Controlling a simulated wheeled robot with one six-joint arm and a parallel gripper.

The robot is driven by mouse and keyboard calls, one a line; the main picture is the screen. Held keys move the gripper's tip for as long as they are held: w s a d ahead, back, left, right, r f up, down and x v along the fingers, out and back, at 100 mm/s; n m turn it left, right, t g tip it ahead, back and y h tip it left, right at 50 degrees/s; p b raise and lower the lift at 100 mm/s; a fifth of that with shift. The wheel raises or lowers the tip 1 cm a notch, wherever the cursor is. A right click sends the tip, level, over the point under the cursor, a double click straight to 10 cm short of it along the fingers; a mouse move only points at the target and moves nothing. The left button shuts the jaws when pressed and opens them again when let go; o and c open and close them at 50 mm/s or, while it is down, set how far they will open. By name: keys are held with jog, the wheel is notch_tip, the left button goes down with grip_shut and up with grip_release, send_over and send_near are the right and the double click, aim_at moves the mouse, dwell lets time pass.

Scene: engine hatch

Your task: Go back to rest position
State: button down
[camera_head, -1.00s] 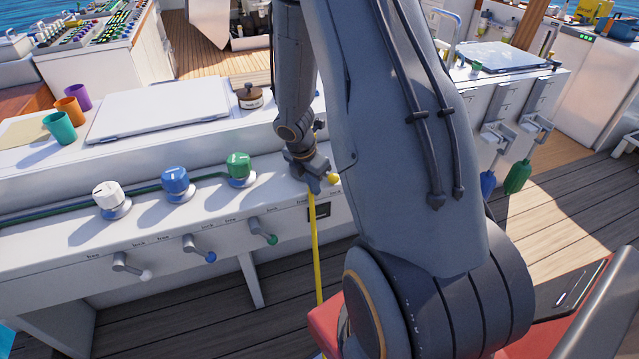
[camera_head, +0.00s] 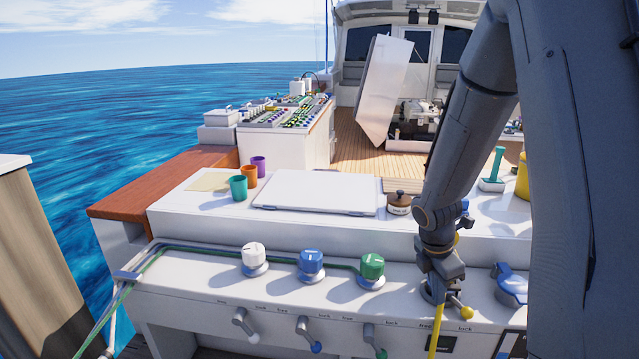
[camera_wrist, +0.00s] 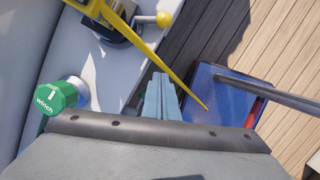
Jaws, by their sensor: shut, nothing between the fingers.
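My gripper (camera_head: 438,284) hangs down at the front edge of the white console, beside the lever with the yellow ball knob (camera_head: 466,312). In the wrist view my gripper (camera_wrist: 160,84) shows as two pale blue fingers pressed together, with nothing between them. There the yellow ball knob (camera_wrist: 163,19) lies beyond the fingertips, with a gap in the picture. A yellow line (camera_wrist: 166,57) runs diagonally close past the tips. I cannot tell whether the fingers touch it.
The console carries white (camera_head: 254,257), blue (camera_head: 311,263) and green (camera_head: 372,267) knobs with levers below. A blue-topped object (camera_wrist: 215,97) and wooden deck show in the wrist view.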

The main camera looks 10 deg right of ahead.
jog(key=s+a+r+m+y, duration=0.1)
jog(key=s+a+r+m, duration=0.3)
jog(key=s+a+m, duration=0.3)
jog(key=s+a+r+m+y, duration=0.1)
jog(key=s+a+r+m, duration=0.4)
jog(key=s+a+m, duration=0.3)
jog(key=m, duration=0.4)
jog(key=shift+m+y, duration=0.3)
jog(key=shift+y, duration=0.1)
jog(key=shift+s+r, duration=0.1)
